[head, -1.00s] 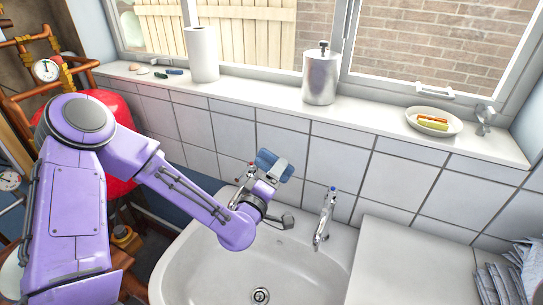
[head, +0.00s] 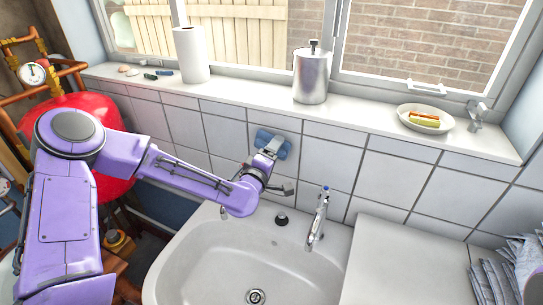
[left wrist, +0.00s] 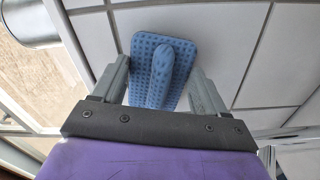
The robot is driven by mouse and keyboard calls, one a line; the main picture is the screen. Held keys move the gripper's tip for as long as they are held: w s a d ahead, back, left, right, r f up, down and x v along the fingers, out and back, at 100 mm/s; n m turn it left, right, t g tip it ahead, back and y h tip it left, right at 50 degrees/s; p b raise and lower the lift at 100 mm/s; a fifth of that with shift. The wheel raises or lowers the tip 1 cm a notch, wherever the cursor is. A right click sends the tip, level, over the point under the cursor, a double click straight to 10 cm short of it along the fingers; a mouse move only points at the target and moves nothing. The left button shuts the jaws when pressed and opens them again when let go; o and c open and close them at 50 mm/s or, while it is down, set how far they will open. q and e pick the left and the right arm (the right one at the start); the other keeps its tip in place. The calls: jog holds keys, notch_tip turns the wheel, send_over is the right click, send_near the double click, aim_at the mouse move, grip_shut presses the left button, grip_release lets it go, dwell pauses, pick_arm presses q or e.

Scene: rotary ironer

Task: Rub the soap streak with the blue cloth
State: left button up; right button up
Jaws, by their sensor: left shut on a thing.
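My left gripper (head: 267,155) is shut on the blue cloth (head: 281,147), a dimpled pad with a raised ridge. It holds the cloth at the white tiled wall (head: 330,172) above the back of the basin, just below the sill. In the left wrist view the cloth (left wrist: 190,52) lies flat-on to the tiles, its ridge between the fingers of the left gripper (left wrist: 162,85). I cannot tell whether it touches the wall. I cannot make out a soap streak in either view; the cloth and gripper hide the tiles behind them. My right gripper is not in view.
A tap (head: 318,220) stands on the basin (head: 215,262) below the gripper. Grey cloths (head: 510,270) lie at right.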

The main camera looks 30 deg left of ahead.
aim_at(301, 147)
pick_arm(q)
jog(key=shift+w+a+b, duration=0.1)
jog(key=shift+w+b, duration=0.2)
jog(key=shift+w, duration=0.7)
dwell(0.4)
jog(key=shift+d+f+b, duration=0.1)
jog(key=shift+d+b, duration=0.7)
jog(key=shift+d, duration=1.6)
jog(key=shift+w+d+b, duration=0.15)
jog(key=shift+d+b, duration=0.2)
jog(key=shift+d, duration=1)
jog(key=shift+w+d+b, duration=0.15)
jog(key=shift+d+b, duration=0.15)
jog(key=shift+d, duration=1.7)
jog(key=shift+a+r, duration=0.15)
jog(key=shift+a, duration=1.15)
jog(key=shift+a+r, duration=0.1)
jog(key=shift+a, duration=1.15)
jog(key=shift+s+a, duration=0.15)
jog(key=shift+a, duration=1)
jog(key=shift+s+a, duration=0.1)
jog(key=shift+a, duration=1)
jog(key=shift+s+a+f, duration=0.1)
jog(key=shift+a+f, duration=0.05)
jog(key=shift+a, duration=1)
jog(key=shift+d, duration=0.1)
jog(key=shift+d, duration=0.1)
